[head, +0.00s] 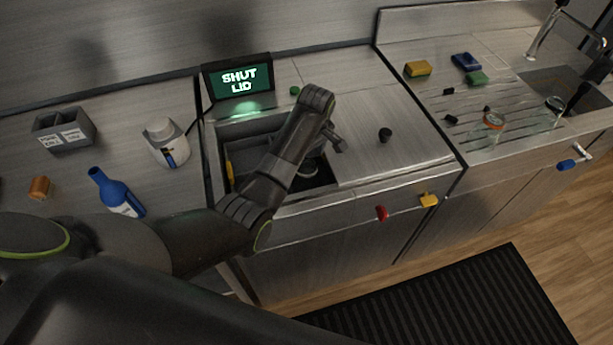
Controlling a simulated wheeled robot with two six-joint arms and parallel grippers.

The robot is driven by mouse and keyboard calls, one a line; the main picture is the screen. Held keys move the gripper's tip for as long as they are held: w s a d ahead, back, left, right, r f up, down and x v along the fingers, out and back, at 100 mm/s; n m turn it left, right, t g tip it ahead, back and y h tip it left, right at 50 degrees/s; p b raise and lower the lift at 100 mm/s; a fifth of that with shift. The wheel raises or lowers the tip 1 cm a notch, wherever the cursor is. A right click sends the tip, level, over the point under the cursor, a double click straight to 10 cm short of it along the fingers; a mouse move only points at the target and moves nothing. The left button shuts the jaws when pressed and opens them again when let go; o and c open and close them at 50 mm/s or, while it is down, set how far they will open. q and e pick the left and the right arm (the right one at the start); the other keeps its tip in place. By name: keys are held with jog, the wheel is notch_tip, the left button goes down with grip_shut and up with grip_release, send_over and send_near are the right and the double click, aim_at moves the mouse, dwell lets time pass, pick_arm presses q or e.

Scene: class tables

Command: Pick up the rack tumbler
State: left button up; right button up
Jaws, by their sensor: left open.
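My left arm comes in from the left and reaches over the open-topped well (228,132) in the counter. My left gripper (339,146) is open, pointing down beside the well's right edge, and I see nothing between its fingers. A small round, pale-rimmed thing (310,168) stands in the well just left of the gripper, partly hidden by my arm. It may be the rack tumbler, but I cannot tell for sure. My right gripper is not in view.
A red-rimmed clear vessel (493,120) and sponges (417,69) are right.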

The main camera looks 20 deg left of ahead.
aim_at(307, 166)
pick_arm(q)
jog(key=shift+w+a+f, duration=0.15)
jog(key=shift+f, duration=1.45)
jog(key=shift+w+a+f, duration=0.1)
jog(key=shift+a+f, duration=0.05)
jog(key=shift+f, duration=1.45)
jog(key=c, duration=1.1)
